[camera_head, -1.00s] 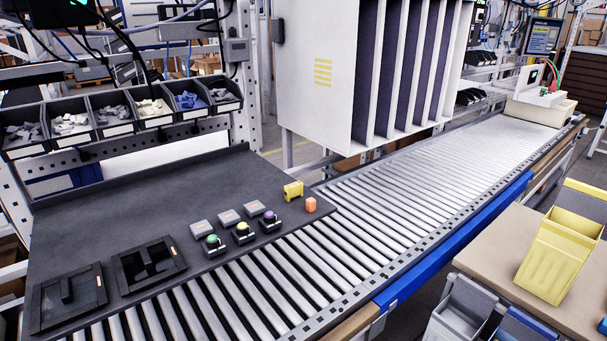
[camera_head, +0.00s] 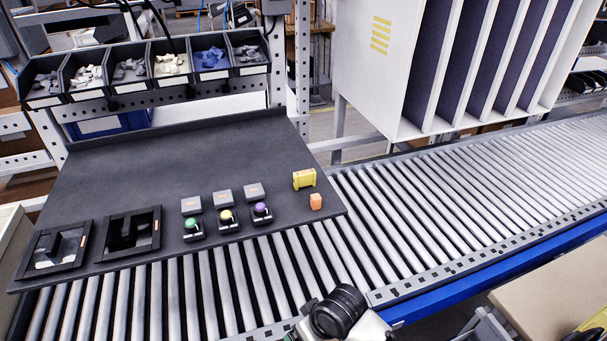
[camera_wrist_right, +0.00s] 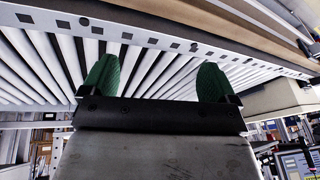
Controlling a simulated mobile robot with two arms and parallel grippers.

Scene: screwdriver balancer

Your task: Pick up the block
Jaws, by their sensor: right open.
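The roller conveyor (camera_wrist_right: 225,72) lies beyond the fingers there, and no block is seen in that view. In the head view only part of my right arm shows at the bottom edge, well in front of the orange block. My left gripper is not in view.
Three grey pieces and three small fixtures with green, yellow and purple knobs (camera_head: 261,208) stand left of the block. Two black frames (camera_head: 128,234) lie at the mat's left front. Several parts bins (camera_head: 170,63) line the back. The conveyor (camera_head: 420,190) is clear at right.

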